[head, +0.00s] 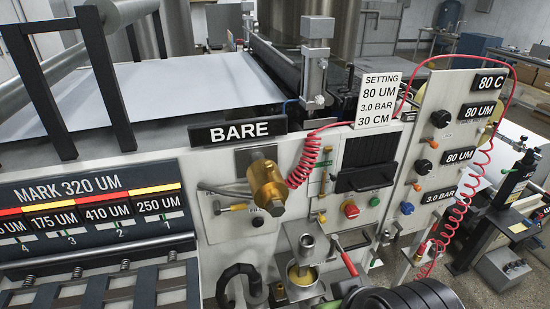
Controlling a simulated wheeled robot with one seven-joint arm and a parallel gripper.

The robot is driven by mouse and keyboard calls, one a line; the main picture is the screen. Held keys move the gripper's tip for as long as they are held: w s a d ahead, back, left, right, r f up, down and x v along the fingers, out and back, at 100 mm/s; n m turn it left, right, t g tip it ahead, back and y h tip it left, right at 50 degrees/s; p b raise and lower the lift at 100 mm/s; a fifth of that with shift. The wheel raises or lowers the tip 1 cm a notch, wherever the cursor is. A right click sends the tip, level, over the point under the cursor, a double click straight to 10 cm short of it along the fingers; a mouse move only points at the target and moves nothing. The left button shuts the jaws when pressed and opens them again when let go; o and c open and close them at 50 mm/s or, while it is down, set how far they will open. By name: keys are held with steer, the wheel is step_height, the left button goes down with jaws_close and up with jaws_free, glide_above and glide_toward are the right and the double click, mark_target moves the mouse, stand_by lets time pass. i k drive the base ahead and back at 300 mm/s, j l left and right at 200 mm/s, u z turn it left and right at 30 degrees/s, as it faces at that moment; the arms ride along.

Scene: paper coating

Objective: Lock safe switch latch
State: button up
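I cannot tell for certain which part is the safe switch latch. On the light grey machine panel (222,228), a small upright piece with green and yellow parts (324,178) stands left of a black hatch (365,176). A red push button (351,210) sits below the hatch. I see no gripper fingers in the head view.
A brass cylinder (267,185) juts from the panel beneath the BARE sign (240,132). A coiled red hose (303,162) hangs beside it, and another red coil (468,200) hangs at the right. Black knobs (423,165) line the right panel. Dark ribbed round shapes fill the bottom edge.

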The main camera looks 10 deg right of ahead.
mark_target(322, 220)
steer(key=i+u, duration=0.15)
steer(key=u, duration=0.2)
steer(key=i+l+u, duration=0.1)
steer(key=u, duration=0.25)
steer(key=i+l+u, duration=0.15)
steer(key=u, duration=0.25)
